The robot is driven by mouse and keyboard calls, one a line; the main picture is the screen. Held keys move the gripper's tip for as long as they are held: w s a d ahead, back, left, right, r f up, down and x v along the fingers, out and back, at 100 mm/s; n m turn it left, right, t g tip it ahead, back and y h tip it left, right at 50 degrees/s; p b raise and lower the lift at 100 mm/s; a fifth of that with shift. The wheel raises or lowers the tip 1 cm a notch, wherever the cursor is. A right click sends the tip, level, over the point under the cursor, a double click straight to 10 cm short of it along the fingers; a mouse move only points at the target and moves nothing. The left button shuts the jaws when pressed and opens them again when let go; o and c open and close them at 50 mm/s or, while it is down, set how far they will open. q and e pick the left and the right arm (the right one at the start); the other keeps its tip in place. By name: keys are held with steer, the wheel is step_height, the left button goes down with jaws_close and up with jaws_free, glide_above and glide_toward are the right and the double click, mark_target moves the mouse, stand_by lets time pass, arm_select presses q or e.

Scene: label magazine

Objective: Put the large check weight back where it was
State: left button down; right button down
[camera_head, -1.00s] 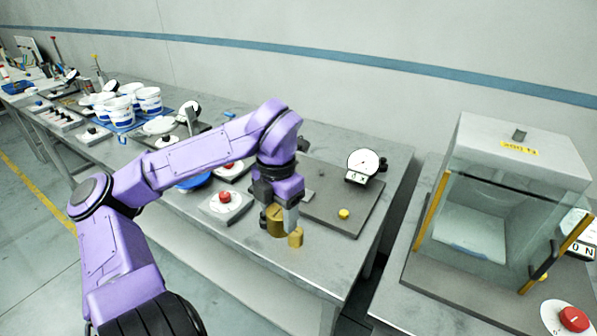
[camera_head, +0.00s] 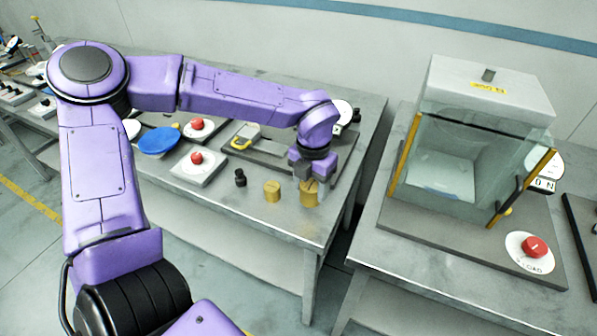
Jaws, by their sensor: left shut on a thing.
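The large check weight (camera_head: 309,197) is a brass-coloured cylinder near the front right corner of the left bench (camera_head: 255,205). My left gripper (camera_head: 313,178) points down from above and is shut on it. I cannot tell whether the weight touches the bench top or hangs just above it. A smaller brass weight (camera_head: 272,191) stands upright on the bench to its left, apart from it. A small black weight (camera_head: 240,178) stands further left. My right gripper is not in view.
A glass-walled balance enclosure (camera_head: 470,150) stands on the right bench, with a red button (camera_head: 534,246) in front. A gap separates the benches. A red-button box (camera_head: 197,165) and a blue dish (camera_head: 158,141) lie left of the weights. My forearm hides part of the back.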

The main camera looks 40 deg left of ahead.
mark_target(312, 196)
arm_select(q)
steer(key=shift+w+d+f, duration=0.1)
steer(key=shift+f, duration=0.75)
steer(key=shift+w+d+f, duration=0.1)
steer(key=shift+f, duration=0.75)
steer(key=shift+s+f, duration=0.1)
steer(key=shift+c, duration=1.7)
jaws_free()
steer(key=shift+s+f, duration=0.1)
step_height(312, 196, up, 12)
steer(key=shift+r+b, duration=0.2)
steer(key=shift+b, duration=0.15)
